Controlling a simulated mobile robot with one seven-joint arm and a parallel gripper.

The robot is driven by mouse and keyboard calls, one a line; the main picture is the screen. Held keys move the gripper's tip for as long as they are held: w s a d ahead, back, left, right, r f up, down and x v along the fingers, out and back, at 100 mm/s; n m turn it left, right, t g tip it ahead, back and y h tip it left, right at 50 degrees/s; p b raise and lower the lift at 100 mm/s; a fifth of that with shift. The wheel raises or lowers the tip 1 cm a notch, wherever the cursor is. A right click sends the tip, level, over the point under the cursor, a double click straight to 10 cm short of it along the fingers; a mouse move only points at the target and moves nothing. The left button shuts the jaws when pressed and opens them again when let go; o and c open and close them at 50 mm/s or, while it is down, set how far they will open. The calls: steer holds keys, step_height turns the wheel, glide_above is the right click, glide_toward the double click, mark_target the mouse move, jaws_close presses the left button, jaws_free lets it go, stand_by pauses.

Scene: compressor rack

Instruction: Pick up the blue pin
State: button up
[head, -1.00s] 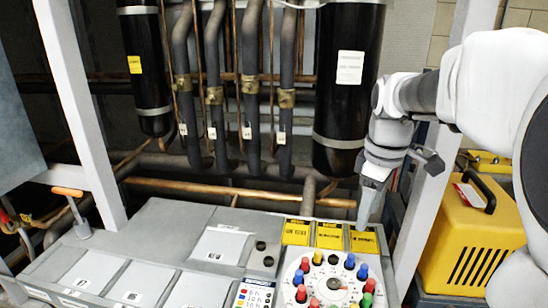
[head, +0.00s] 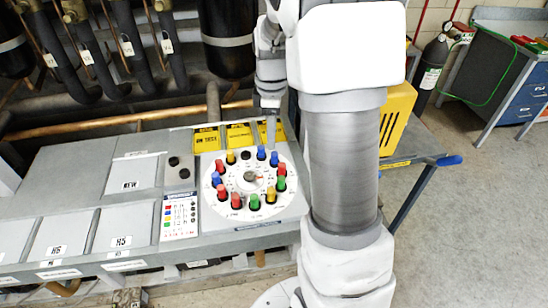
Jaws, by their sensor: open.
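Three blue pins stand upright in the round white dial plate (head: 243,191): one blue pin at the back (head: 261,153), one blue pin just right of it (head: 274,159), and one blue pin at the left rim (head: 215,180). I cannot tell which one the task means. My gripper (head: 271,138) points down just behind and above the two back blue pins, apart from them as far as I can see. It is open and looks empty. Its fingers are small and seen edge-on, so the gap between them is unclear.
Red (head: 222,191), green (head: 255,202) and yellow (head: 231,157) pins share the ring around a dark centre knob (head: 250,177). A colour legend card (head: 179,214) lies left of the dial. Yellow labels (head: 239,135) line the back. Pipes and a black cylinder stand behind.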

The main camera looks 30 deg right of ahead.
mark_target(275, 153)
steer(key=shift+s+d+f, duration=0.1)
steer(key=shift+s+f, duration=0.05)
steer(key=shift+f, duration=1.35)
steer(key=shift+s+d+f, duration=0.1)
steer(key=shift+s+f, duration=0.05)
steer(key=shift+f, duration=1.3)
jaws_close()
